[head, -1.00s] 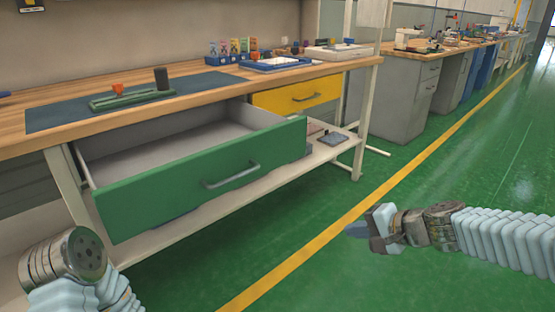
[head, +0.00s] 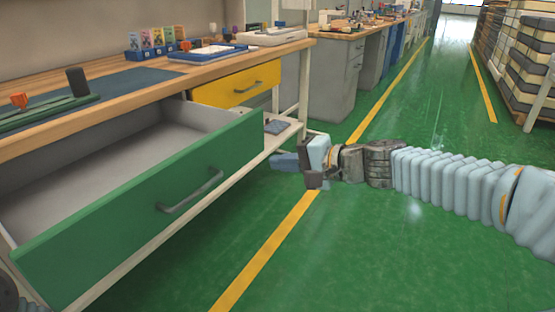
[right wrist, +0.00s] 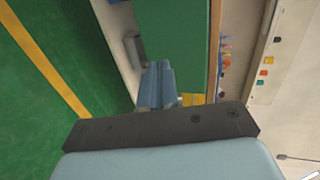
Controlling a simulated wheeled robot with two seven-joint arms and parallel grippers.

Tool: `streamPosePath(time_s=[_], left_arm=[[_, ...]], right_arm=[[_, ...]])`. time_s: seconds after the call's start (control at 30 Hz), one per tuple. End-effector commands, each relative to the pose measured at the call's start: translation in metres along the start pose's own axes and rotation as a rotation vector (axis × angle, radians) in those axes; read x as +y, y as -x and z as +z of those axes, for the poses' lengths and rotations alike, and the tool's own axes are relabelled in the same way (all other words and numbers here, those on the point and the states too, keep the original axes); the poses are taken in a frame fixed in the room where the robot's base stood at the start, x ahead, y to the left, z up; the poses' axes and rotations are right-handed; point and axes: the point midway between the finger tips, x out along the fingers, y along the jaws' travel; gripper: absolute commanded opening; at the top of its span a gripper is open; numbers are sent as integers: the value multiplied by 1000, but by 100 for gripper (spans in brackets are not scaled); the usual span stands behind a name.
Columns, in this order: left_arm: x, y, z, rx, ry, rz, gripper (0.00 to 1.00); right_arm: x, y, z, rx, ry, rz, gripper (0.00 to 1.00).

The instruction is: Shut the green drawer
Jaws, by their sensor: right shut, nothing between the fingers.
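The green drawer (head: 120,222) stands pulled out under the wooden workbench (head: 140,97), its empty grey inside showing. Its grey bar handle (head: 190,192) is on the front panel. My right gripper (head: 284,162) is in front of the bench, to the right of the drawer front and apart from it in the head view. Its fingers are together and hold nothing. In the right wrist view the shut fingers (right wrist: 156,78) point toward the green drawer front (right wrist: 178,35). My left gripper is out of view; only a bit of that arm shows at the lower left corner.
A yellow drawer (head: 236,85) sits beside the green one, slightly out. A low shelf (head: 283,137) runs under the bench by a pale leg (head: 304,85). Stacked pallets (head: 525,55) stand far right.

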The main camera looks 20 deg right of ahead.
Motion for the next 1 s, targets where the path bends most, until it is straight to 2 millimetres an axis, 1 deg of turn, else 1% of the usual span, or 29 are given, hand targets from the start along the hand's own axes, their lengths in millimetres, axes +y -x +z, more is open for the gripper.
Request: streamPosePath(time_s=[0.03, 0.1, 0.3, 0.5, 0.6, 0.7, 1.0], left_arm=[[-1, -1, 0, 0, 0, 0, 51], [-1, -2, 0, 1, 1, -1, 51], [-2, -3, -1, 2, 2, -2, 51], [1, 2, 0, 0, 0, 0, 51], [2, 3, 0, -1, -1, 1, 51], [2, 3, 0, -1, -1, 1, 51], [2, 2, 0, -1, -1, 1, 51]], right_arm=[[2, -12, 0, -3, -1, 2, 0], [2, -28, 0, -3, -1, 2, 0], [2, -70, 0, -3, 0, 3, 0], [-9, -96, 0, -1, 0, 1, 0], [-10, -104, 0, -1, 0, 2, 0], [-12, -107, 0, 1, 0, 1, 0], [-12, -108, 0, 1, 0, 1, 0]])
